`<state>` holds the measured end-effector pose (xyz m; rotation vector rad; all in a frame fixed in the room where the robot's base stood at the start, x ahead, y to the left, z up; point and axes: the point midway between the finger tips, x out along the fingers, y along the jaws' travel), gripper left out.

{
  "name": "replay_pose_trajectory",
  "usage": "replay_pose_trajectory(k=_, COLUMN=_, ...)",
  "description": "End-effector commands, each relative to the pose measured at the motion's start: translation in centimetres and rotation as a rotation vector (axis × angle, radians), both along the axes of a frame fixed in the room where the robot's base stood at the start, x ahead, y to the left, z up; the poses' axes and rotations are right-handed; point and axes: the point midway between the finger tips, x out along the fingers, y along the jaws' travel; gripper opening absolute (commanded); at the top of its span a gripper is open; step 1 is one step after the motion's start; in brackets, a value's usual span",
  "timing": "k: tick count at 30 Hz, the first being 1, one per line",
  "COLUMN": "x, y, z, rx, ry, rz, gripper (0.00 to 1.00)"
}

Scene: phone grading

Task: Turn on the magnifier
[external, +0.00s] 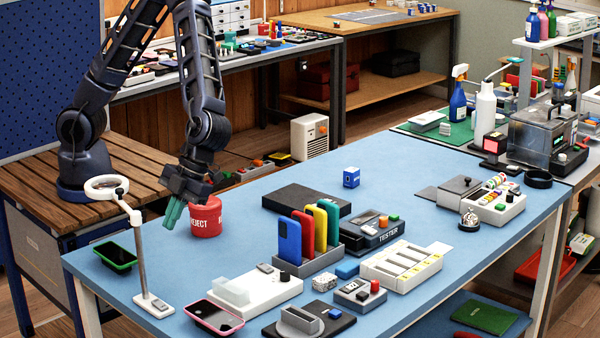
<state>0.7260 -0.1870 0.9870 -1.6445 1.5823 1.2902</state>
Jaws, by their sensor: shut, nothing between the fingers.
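The magnifier (140,250) stands at the left end of the blue table. It has a white ring head (106,187), a thin grey post and a flat white base (154,305) with a small dark part on it. Whether its lamp is lit I cannot tell. My gripper (171,222) has green fingers, points down and is shut and empty. In the picture it is to the right of the magnifier's post and well above its base, close to the red REJECT cup (206,217). Whether it touches the cup I cannot tell.
A green-edged phone (115,256) lies left of the magnifier's base and a pink-edged phone (213,316) lies right of it. A white device (248,288), a rack of coloured phones (305,268) and a tester (372,232) stand further right. The table (165,262) between post and cup is clear.

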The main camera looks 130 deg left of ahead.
Motion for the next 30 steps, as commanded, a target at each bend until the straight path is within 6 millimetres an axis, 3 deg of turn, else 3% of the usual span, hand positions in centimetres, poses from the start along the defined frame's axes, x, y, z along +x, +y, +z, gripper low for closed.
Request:
replay_pose_trajectory(k=15, x=5.0, y=-0.8, z=-2.2, rx=-0.274, ry=-0.105, rz=-0.111, gripper=0.00)
replay_pose_trajectory(k=30, x=6.0, y=-0.8, z=-2.2, rx=-0.326, ry=-0.138, rz=-0.126, gripper=0.00)
